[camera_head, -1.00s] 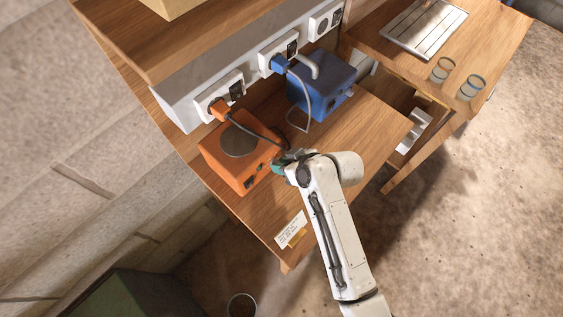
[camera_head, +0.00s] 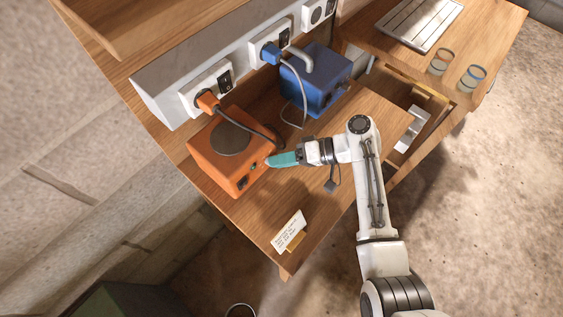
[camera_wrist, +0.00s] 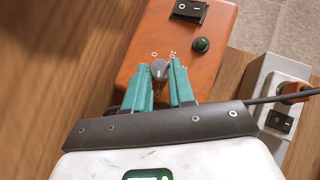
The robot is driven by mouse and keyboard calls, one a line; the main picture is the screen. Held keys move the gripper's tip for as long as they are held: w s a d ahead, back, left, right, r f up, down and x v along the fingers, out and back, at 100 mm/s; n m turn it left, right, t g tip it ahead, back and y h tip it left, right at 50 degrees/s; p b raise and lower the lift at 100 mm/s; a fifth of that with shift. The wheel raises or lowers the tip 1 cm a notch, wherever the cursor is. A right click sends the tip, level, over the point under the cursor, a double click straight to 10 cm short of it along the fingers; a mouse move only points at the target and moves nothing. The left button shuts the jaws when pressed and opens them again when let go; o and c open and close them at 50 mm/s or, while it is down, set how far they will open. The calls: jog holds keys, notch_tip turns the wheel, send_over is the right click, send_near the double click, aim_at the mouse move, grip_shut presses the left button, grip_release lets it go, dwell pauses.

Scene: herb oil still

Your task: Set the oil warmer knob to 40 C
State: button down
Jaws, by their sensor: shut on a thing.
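The oil warmer is an orange box (camera_head: 203,156) with a dark round plate on top, on the wooden bench. Its front face (camera_wrist: 213,66) shows in the wrist view. A small grey knob (camera_wrist: 159,69) there has a pale pointer line and is partly hidden by the fingers. The printed marks 0 and 10 show beside it; others are covered, so I cannot tell its exact setting. My gripper (camera_wrist: 158,66) is shut on the knob with its teal fingers on either side. In the head view my gripper (camera_head: 269,163) reaches the box's front from the right.
A rocker switch (camera_wrist: 189,10) and green lamp (camera_wrist: 201,45) are on the warmer's face. Its cable runs to a white socket strip (camera_head: 170,97). A blue box (camera_head: 325,84) stands behind. A small card (camera_head: 289,231) stands near the bench's front edge.

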jog(key=shift+f+m+g+y+b, duration=0.3)
jog(key=shift+m+y+b, duration=0.1)
dwell(0.4)
jog(key=c, duration=1)
grip_release()
jog(key=shift+r, duration=0.1)
jog(key=shift+o, duration=0.2)
jog(key=shift+w+d, duration=0.1)
jog(key=b+v, duration=0.2)
jog(key=v, duration=0.8)
jog(key=shift+d, duration=0.35)
